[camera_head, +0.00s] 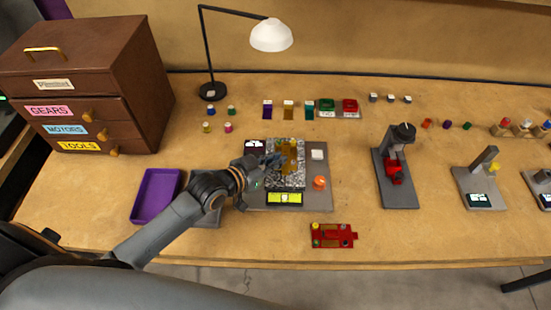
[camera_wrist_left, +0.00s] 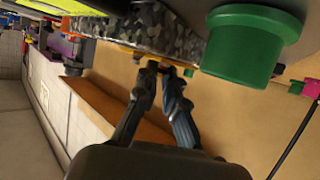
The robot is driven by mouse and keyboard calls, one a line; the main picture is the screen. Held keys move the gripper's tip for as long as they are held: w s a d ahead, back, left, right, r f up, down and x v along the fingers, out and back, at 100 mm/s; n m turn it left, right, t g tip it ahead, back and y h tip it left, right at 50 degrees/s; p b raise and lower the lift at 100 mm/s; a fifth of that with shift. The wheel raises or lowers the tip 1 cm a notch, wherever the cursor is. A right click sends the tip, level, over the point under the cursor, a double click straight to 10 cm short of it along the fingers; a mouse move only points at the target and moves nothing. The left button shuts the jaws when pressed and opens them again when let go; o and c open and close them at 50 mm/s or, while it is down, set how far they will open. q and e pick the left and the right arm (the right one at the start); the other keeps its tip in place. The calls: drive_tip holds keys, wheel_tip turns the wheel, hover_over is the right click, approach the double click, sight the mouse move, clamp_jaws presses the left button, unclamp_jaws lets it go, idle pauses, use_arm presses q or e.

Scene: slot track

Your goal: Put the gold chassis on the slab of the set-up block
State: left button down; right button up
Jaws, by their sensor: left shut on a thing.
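My left gripper (camera_head: 275,161) reaches in from the left over the set-up block (camera_head: 320,198), a grey base with a speckled slab (camera_head: 288,180). It is shut on the gold chassis (camera_head: 290,152), which lies over the back part of the slab. In the left wrist view the fingertips (camera_wrist_left: 162,68) meet at a gold edge (camera_wrist_left: 150,53) beside the speckled slab (camera_wrist_left: 150,28). I cannot tell whether the chassis touches the slab all along. The block has a lit yellow-green display (camera_head: 284,198), an orange button (camera_head: 319,183) and a white button (camera_head: 317,154).
A purple tray (camera_head: 155,195) lies left of the block, partly behind my arm. A red chassis (camera_head: 333,235) lies at the front edge. A grey stand with a red part (camera_head: 395,172) is to the right. A green cylinder (camera_wrist_left: 243,48) is close in the left wrist view.

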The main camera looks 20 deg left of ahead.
use_arm(q)
drive_tip(key=c, duration=1.5)
unclamp_jaws()
drive_tip(key=shift+o, duration=0.2)
drive_tip(key=shift+s, duration=0.1)
drive_tip(key=v, duration=1)
drive_tip(key=shift+s, duration=0.1)
drive_tip(key=shift+b+v, duration=0.3)
drive_tip(key=shift+v, duration=0.6)
drive_tip(key=shift+r, duration=0.1)
